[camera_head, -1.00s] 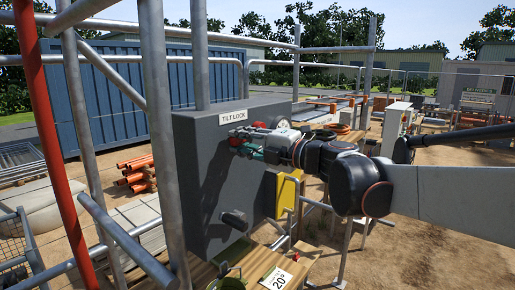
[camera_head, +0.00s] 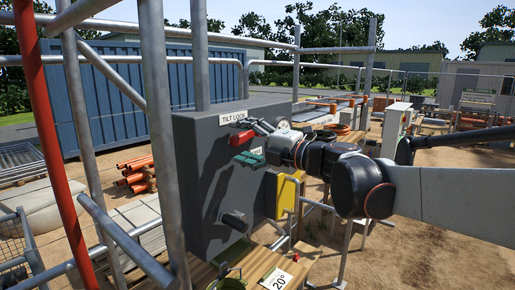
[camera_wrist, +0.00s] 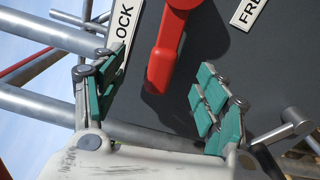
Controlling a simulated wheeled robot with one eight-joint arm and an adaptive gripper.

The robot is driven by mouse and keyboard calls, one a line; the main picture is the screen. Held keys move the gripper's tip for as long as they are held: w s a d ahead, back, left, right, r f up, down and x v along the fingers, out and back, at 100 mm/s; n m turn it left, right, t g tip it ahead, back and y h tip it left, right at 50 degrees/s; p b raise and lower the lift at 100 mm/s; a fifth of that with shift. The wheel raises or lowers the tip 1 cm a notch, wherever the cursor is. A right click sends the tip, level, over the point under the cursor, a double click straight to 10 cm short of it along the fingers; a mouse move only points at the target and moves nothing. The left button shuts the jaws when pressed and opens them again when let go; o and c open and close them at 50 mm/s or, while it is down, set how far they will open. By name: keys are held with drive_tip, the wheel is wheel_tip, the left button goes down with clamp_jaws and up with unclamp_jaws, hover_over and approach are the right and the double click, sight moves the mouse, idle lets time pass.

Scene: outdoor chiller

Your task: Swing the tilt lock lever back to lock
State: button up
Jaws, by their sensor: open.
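The red tilt lock lever (camera_head: 242,137) is on the face of the grey box (camera_head: 205,180), below the "TILT LOCK" plate (camera_head: 233,116). In the wrist view the red lever (camera_wrist: 164,62) runs from a round hub at the top edge down between my fingers. My gripper (camera_wrist: 162,66) is open, with one green-padded finger on each side of the lever and a visible gap on both sides. In the head view my gripper (camera_head: 243,141) reaches the box face from the right. A "FREE" label (camera_wrist: 247,11) is partly cut off at upper right.
A dark knob or handle (camera_head: 235,220) sticks out low on the box face; a grey peg (camera_wrist: 290,125) shows at right in the wrist view. A yellow box (camera_head: 287,194) is at the box's right side. Grey scaffold poles (camera_head: 160,120) stand close at left. A "20°" card (camera_head: 277,279) lies below.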

drive_tip(key=v, duration=0.6)
drive_tip(key=shift+s+d, duration=0.2)
drive_tip(key=shift+d, duration=0.05)
